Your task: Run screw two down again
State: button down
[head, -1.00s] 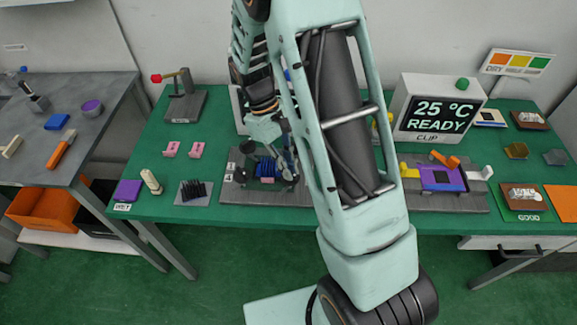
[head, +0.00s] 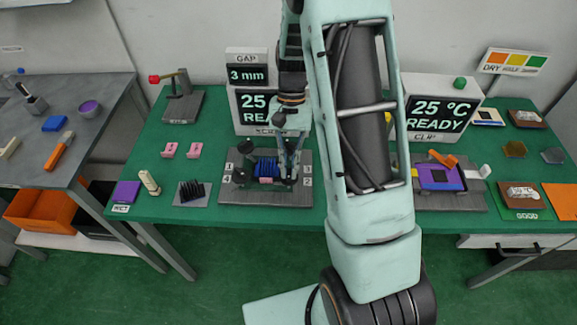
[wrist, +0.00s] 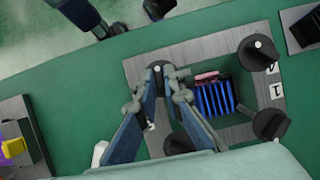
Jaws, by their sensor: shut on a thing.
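The screw fixture (head: 262,198) is a grey plate with a black screw knob at each corner and blue fins with a pink piece (wrist: 213,97) in the middle. My gripper (head: 288,181) points down at the plate's near right corner. In the wrist view my gripper (wrist: 166,70) has its fingertips on both sides of the near right knob (wrist: 158,78), shut on it. The far right knob (wrist: 180,143) is beside the fingers, partly covered. The left knobs, by labels 1 and 4, are clear. The right labels are too small to read surely.
A gap display (head: 247,75) reads 3 mm above a partly hidden screw display. The clip display (head: 438,110) reads 25 °C READY. A clip fixture (head: 445,195) stands to the right. A black-finned block (head: 190,192) lies left of the screw fixture.

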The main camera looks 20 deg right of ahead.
jog(key=m+t+y, duration=0.1)
jog(key=m, duration=0.3)
jog(key=shift+d+m, duration=0.1)
jog(key=shift+m, duration=0.2)
jog(key=shift+s+m+t+y, duration=0.1)
jog(key=shift+m+t+y, duration=0.6)
jog(key=shift+m, duration=1.2)
jog(key=c, duration=2)
grip_release()
jog(key=shift+c, duration=0.2)
jog(key=v, duration=1.2)
jog(key=shift+r, duration=0.1)
